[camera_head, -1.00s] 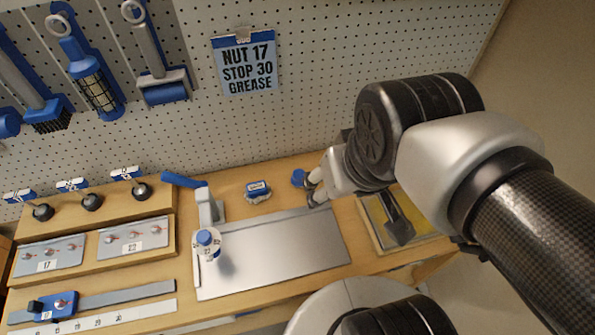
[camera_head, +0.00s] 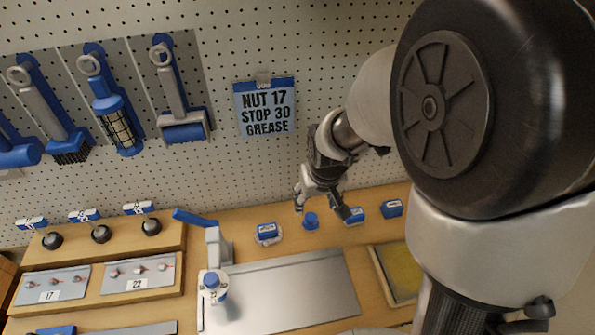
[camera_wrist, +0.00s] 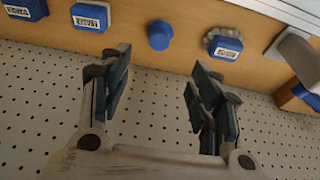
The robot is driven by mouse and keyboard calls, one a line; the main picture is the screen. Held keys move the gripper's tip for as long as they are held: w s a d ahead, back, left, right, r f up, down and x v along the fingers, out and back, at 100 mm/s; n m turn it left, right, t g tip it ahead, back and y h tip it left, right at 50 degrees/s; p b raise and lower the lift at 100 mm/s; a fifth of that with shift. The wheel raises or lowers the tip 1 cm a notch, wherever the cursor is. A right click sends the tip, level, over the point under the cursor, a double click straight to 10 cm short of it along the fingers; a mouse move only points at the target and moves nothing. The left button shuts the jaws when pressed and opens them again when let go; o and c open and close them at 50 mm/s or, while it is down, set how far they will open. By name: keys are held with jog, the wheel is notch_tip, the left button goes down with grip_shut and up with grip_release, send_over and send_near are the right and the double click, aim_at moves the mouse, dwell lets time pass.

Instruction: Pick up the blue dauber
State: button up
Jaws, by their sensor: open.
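A small blue capped piece (camera_head: 311,221), which looks like the dauber, stands on the wooden bench behind the metal plate. In the wrist view it is the blue knob (camera_wrist: 160,36), unlabelled, just beyond and between my fingertips. My gripper (camera_head: 323,212) is open and empty, close above the dauber in the head view. In the wrist view my gripper (camera_wrist: 160,68) has its two dark fingers spread wide, with a gap to the dauber. The dauber's lower part is hard to see.
Blue labelled blocks flank the dauber: one on a pale base (camera_head: 267,232) to its left, others (camera_head: 355,215) (camera_head: 392,208) to its right. The pegboard (camera_head: 330,45) rises close behind. A metal plate (camera_head: 290,290) and yellow-centred tray (camera_head: 401,270) lie in front.

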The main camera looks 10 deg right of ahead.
jog(key=b, duration=0.3)
send_near(311, 216)
jog(key=x, duration=0.5)
jog(key=shift+a, duration=0.1)
jog(key=b+x, duration=0.2)
jog(key=x, duration=0.3)
jog(key=shift+f, duration=0.2)
jog(key=shift+r, duration=0.1)
jog(key=shift+c, duration=0.4)
jog(key=shift+s, duration=0.1)
jog(key=c, duration=1.1)
jog(key=shift+o, duration=0.2)
jog(key=shift+r, duration=0.5)
grip_shut()
notch_tip(311, 216, up, 19)
jog(key=p, duration=0.7)
